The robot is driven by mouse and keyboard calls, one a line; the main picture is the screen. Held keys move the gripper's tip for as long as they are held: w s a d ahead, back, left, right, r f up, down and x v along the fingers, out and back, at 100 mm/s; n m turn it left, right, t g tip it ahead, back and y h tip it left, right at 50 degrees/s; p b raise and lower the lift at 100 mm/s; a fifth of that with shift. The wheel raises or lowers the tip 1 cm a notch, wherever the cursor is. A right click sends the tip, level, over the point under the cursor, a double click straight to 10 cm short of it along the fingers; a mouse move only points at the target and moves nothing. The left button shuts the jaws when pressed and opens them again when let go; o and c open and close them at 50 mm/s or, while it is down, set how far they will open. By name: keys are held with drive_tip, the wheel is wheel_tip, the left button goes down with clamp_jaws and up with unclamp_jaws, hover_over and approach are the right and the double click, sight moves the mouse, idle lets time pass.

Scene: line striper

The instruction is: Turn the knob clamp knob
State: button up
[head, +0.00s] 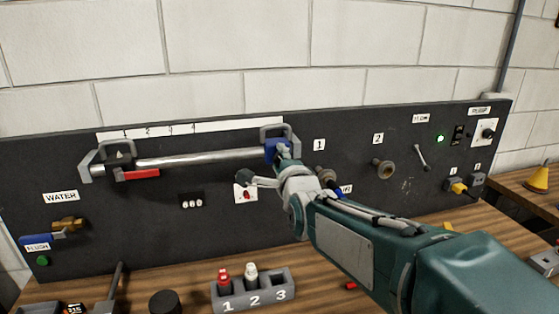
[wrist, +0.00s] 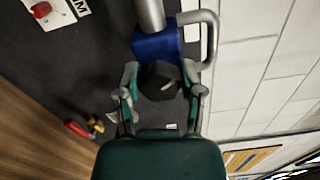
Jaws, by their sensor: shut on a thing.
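The knob clamp is a blue block (head: 271,149) on the right part of a silver rail (head: 205,157) in the head view. In the wrist view the blue block (wrist: 157,44) sits on the rail beside a grey bracket. Its black knob (wrist: 160,80) points toward the wrist camera. My gripper (wrist: 161,76) has one finger on each side of this knob and is shut on it. In the head view my gripper (head: 284,160) reaches the clamp from the front right, and my wrist hides the knob there.
A red-handled clamp (head: 140,174) sits at the rail's left end. A blue valve handle (head: 42,241) is at the far left. A numbered rack (head: 253,296) with red and white bottles stands on the bench below.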

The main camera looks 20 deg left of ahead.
drive_tip(key=m, duration=0.3)
drive_tip(key=shift+f+m, duration=0.25)
drive_tip(key=shift+m, duration=0.05)
drive_tip(key=shift+f+m, duration=0.1)
drive_tip(key=shift+m, duration=1.6)
drive_tip(key=o, duration=1.2)
drive_tip(key=shift+w, duration=0.1)
drive_tip(key=shift+r, duration=0.25)
drive_tip(key=shift+s+d, duration=0.15)
drive_tip(key=shift+s, duration=0.05)
drive_tip(key=v, duration=1.1)
drive_tip(key=shift+s+f, duration=0.1)
drive_tip(key=shift+s, duration=0.15)
